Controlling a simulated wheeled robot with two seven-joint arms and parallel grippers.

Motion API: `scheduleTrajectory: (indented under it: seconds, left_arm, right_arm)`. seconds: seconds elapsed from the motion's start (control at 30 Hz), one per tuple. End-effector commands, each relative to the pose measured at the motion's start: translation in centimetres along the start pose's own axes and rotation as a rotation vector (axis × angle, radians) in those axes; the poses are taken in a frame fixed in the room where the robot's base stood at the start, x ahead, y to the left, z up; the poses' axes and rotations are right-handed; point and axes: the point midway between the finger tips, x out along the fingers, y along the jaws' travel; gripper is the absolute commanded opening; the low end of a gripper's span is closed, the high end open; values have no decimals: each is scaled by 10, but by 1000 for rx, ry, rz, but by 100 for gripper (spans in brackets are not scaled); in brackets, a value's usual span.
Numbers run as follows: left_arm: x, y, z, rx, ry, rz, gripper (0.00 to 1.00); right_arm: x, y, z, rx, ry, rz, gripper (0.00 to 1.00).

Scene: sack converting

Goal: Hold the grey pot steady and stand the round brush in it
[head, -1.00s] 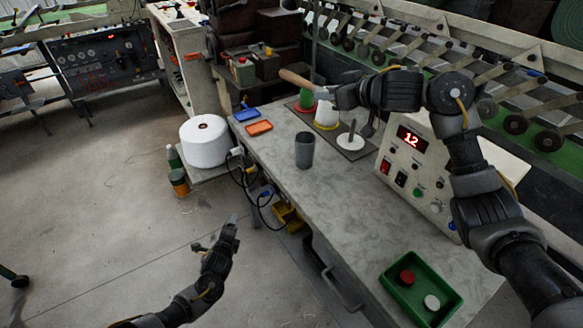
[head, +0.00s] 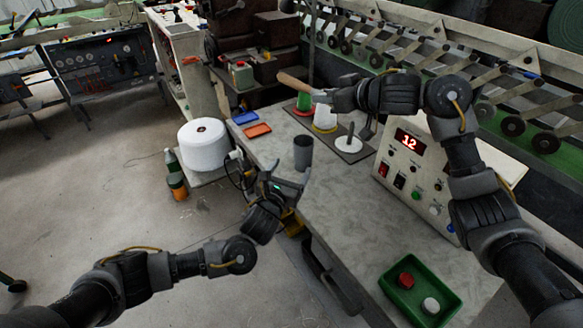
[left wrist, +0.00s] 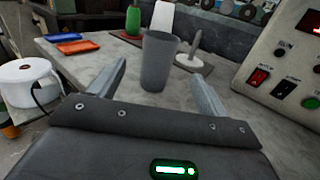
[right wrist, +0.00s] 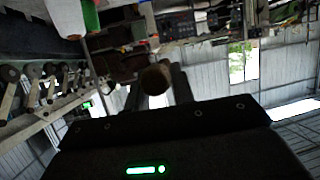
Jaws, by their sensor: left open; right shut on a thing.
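The grey pot (head: 303,150) stands upright on the bench, left of the mat. In the left wrist view the pot (left wrist: 159,62) is ahead, between the open fingers and beyond their tips. My left gripper (head: 291,186) is open and empty at the bench's left edge, just short of the pot. My right gripper (head: 325,96) is shut on the round brush (head: 294,81), whose wooden length sticks out to the left above the bench. In the right wrist view the brush (right wrist: 155,79) shows end-on as a dark round end between the fingers.
A dark mat (head: 351,157) holds a white disc with a peg (head: 347,143), a white cone (head: 325,117) and a green one (head: 304,102). Blue (head: 245,117) and orange (head: 257,130) trays lie behind the pot. A control box (head: 420,165) and a green tray (head: 420,290) stand to the right.

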Motion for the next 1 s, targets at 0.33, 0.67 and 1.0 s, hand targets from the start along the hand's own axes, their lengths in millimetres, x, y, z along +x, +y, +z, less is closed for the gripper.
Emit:
scheduleTrajectory:
  seconds: [0.33,0.67,1.0]
  left_arm:
    - [45,1,1,1,-3,4,77]
    - [101,1,0,-1,-1,3,77]
    - [120,1,0,-4,-1,2,77]
  right_arm:
    - [0,0,0,0,1,0,1]
    - [0,0,0,0,1,0,1]
    - [0,0,0,0,1,0,1]
